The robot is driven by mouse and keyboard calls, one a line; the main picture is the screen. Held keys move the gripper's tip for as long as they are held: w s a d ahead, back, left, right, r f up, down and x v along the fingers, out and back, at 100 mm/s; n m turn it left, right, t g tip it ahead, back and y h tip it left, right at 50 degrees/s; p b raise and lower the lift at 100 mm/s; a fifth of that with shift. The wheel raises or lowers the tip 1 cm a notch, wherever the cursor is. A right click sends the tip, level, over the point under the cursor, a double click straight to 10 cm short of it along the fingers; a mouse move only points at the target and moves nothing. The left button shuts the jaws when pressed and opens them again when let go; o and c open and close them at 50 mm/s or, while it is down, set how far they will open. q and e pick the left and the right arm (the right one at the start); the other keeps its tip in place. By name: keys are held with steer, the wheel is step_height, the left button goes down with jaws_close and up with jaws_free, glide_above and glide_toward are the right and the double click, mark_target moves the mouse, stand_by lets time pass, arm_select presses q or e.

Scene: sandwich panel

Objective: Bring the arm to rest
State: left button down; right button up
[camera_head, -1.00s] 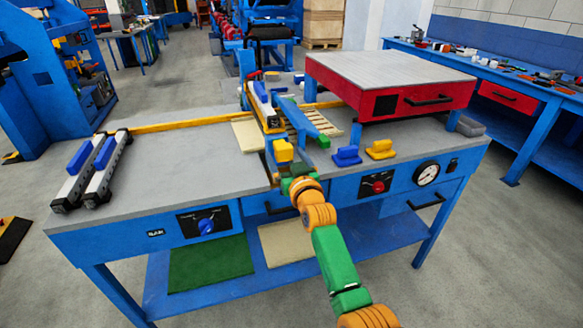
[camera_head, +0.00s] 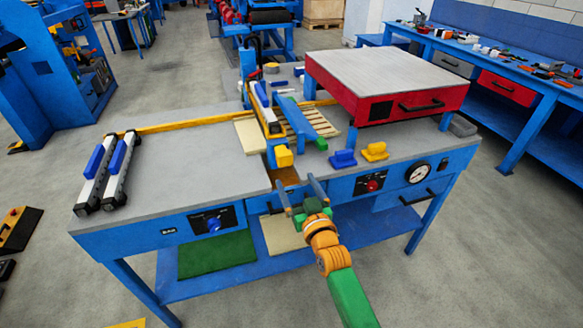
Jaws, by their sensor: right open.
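My right gripper (camera_head: 299,195) is in the lower middle of the head view, at the front edge of the blue workbench (camera_head: 290,228). Its two grey-blue fingers are spread apart with nothing between them. My green and orange right arm comes up from the bottom edge. A yellow block (camera_head: 283,157) on the bench device lies just beyond the fingertips, apart from them. My left gripper is not in the view.
The grey bench top (camera_head: 190,165) carries two rails with blue handles (camera_head: 107,171) at the left. A red box with a drawer (camera_head: 390,95) stands at the right. Blue (camera_head: 343,159) and yellow (camera_head: 374,151) grips sit before it. Open floor lies in front.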

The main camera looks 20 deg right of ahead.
steer(key=shift+f, duration=0.1)
steer(key=s+f+g, duration=0.3)
steer(key=s+f, duration=0.2)
steer(key=f, duration=0.4)
steer(key=s+f+n+g, duration=0.1)
steer(key=s+f+g, duration=0.2)
steer(key=s+f, duration=0.5)
steer(key=s+f+g, duration=0.3)
steer(key=f, duration=0.8)
steer(key=s+d+f+g, duration=0.1)
steer(key=s+f, duration=0.3)
steer(key=s, duration=0.6)
steer(key=s+d+f+g, duration=0.1)
steer(key=s+f+g, duration=0.3)
steer(key=s, duration=0.6)
steer(key=s+d+f+n+g, duration=0.1)
steer(key=s+f+g, duration=0.2)
steer(key=s, duration=0.7)
steer(key=shift+d+f+h, duration=0.2)
steer(key=shift+f+h, duration=0.1)
steer(key=shift+f, duration=0.55)
